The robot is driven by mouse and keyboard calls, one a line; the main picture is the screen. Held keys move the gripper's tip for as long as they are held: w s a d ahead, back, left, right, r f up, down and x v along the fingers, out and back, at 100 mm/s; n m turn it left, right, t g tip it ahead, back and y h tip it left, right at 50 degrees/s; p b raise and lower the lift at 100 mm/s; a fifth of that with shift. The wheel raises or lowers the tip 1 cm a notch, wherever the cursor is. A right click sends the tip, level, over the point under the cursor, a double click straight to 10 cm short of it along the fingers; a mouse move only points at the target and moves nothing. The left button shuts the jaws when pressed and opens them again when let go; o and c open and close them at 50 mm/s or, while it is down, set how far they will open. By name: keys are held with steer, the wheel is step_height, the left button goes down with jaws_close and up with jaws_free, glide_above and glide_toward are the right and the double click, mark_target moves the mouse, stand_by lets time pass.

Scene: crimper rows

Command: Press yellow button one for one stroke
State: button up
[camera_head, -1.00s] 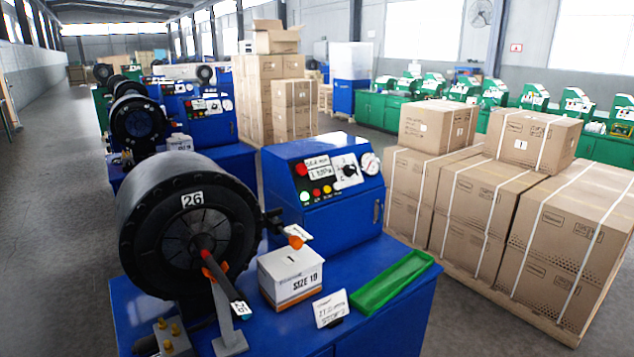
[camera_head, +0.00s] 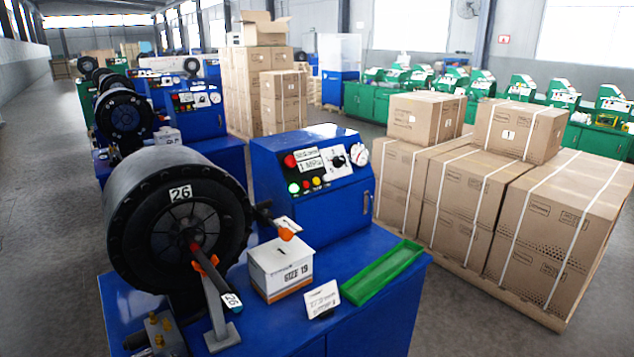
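The blue control box (camera_head: 300,205) of the nearest crimper stands on its blue bench. Its sloped panel has a large red button (camera_head: 290,161) at upper left. A white dial plate with a black knob (camera_head: 338,161) and a round gauge (camera_head: 362,154) are to the right. The button labels are too small to read. My gripper is not in view.
The black crimper head (camera_head: 175,225) marked 26 holds a rod on a stand. A SIZE 19 box (camera_head: 280,268), a white card (camera_head: 322,298) and a green tray (camera_head: 383,272) are on the bench. Strapped cartons (camera_head: 540,215) on a pallet stand to the right, with grey floor between.

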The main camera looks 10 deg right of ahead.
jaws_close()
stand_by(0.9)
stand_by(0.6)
